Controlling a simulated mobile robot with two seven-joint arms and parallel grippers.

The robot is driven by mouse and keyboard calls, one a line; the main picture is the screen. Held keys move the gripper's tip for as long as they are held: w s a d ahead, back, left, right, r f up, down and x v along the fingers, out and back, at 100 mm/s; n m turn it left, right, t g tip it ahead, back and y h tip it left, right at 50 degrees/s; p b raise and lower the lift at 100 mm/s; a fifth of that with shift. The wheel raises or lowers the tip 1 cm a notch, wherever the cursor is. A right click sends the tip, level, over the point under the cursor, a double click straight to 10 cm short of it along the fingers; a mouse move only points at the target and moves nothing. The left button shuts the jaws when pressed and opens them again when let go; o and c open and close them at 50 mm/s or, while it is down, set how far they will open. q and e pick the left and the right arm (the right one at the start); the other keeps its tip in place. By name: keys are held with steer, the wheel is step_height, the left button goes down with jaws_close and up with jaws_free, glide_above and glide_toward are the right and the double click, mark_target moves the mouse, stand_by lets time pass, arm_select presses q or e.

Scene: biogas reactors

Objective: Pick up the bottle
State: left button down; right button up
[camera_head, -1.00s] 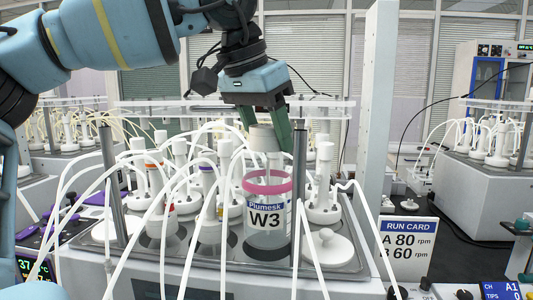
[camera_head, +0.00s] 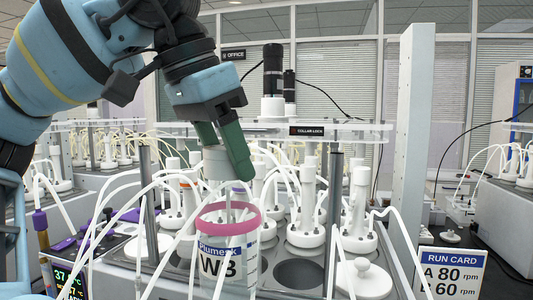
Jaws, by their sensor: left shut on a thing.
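The bottle (camera_head: 225,252) is clear, with a pink ring (camera_head: 228,217) near its top and a label reading "Plumesk W3". My left gripper (camera_head: 221,163) points down with its green fingers shut on the pale grey top of the bottle. The bottle hangs slightly tilted at the front of the reactor bench. Its lower part runs towards the bottom edge of the view, so its base is hard to make out. My right gripper is not in view.
An empty dark round seat (camera_head: 299,272) shows in the bench top. Several white-capped vessels with looping white tubes stand around and behind it. A white lid (camera_head: 360,277) lies at right. A grey post (camera_head: 408,140) and a run card sign (camera_head: 452,272) stand further right.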

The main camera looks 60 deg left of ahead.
arm_select(q)
steer(key=shift+s, duration=2.55)
steer(key=shift+r, duration=0.1)
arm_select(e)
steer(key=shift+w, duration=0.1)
